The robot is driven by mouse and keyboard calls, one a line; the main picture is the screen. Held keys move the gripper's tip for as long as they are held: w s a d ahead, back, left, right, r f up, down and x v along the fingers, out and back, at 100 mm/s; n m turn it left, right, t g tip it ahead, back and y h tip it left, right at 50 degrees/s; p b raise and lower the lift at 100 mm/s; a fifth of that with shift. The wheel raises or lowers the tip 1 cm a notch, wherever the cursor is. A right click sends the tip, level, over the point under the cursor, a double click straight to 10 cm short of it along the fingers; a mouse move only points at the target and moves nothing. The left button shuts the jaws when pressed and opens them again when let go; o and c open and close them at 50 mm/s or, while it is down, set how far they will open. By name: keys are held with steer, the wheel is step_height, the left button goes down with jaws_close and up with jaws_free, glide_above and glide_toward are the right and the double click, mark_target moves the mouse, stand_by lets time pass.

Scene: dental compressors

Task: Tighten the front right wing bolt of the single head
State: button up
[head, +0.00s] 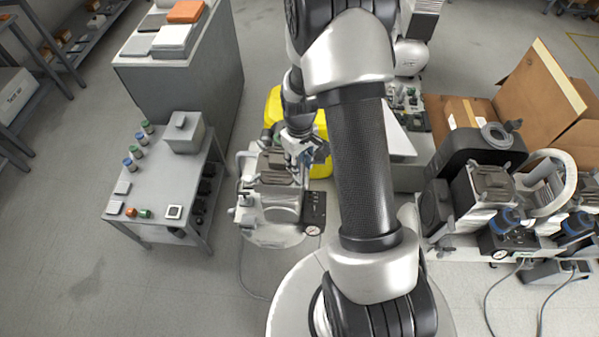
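The single-head compressor (283,208) stands on the floor left of my arm, with a grey ribbed head on top and a dark box with a round gauge at its right front. My gripper (303,160) points down at the back right part of the compressor's head. From this view I cannot tell whether it touches the head. The fingers are small and partly hidden, so I cannot tell whether they are open or shut. The front right wing bolt is too small to make out here.
A grey cart (155,185) with small jars and a metal box stands at the left. A yellow container (273,108) sits behind the compressor. A larger compressor unit (485,195) and a cardboard box (540,90) are at the right. The floor at front left is clear.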

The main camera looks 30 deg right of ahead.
steer(key=shift+r, duration=1.45)
steer(key=s+a+r+t, duration=0.1)
steer(key=s+a+r, duration=0.15)
steer(key=r, duration=0.65)
steer(key=s+a+r+t, duration=0.15)
steer(key=a+r, duration=0.25)
steer(key=r, duration=0.5)
steer(key=s+a+r+m+t, duration=0.1)
steer(key=s+a+r, duration=0.2)
steer(key=s+r, duration=0.2)
steer(key=s+a+r+m+t, duration=0.1)
steer(key=s+a+r, duration=0.2)
steer(key=s, duration=0.7)
steer(key=shift+v, duration=0.9)
steer(key=shift+w+d, duration=0.1)
